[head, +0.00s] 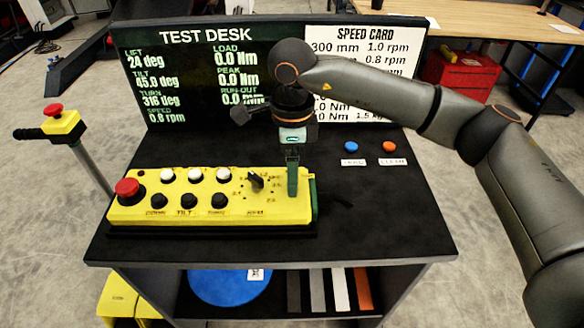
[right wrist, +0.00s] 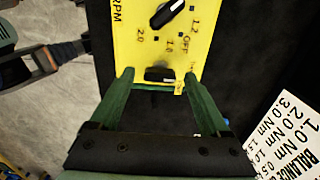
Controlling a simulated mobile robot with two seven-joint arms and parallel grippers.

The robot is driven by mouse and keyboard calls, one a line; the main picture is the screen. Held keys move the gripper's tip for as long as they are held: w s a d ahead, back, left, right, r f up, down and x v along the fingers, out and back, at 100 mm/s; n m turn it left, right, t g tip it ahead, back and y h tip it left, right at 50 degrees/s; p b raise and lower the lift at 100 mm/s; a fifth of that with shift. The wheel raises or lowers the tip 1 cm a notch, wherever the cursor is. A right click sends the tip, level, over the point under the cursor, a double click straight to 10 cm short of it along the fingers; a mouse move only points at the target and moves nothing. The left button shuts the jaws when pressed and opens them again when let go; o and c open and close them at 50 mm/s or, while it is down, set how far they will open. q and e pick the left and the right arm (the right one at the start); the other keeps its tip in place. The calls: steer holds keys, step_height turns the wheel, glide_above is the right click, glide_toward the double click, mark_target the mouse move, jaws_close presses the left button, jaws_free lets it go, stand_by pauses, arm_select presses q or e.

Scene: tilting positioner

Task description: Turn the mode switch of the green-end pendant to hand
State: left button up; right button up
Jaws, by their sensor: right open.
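The yellow pendant (head: 140,212) lies on the black desk, with a green strip at its right end (head: 314,197). My right gripper (head: 292,192) points down at that end, its green fingers open. In the right wrist view the right gripper (right wrist: 158,75) has its fingertips on either side of a small black knob (right wrist: 160,74) at the pendant's edge, apparently the mode switch. A gap shows beside the knob; contact cannot be told. In the head view the gripper hides this knob. Its lettering is too small to read. My left gripper is not in view.
A black speed selector (head: 256,181) stands left of the gripper, with a row of white and black buttons and a red stop button (head: 128,190) farther left. Blue (head: 351,146) and orange (head: 389,147) buttons sit behind right. The desk display (head: 190,80) stands behind.

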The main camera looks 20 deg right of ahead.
step_height(320, 180, up, 12)
steer(key=shift+r, duration=0.25)
stand_by(0.3)
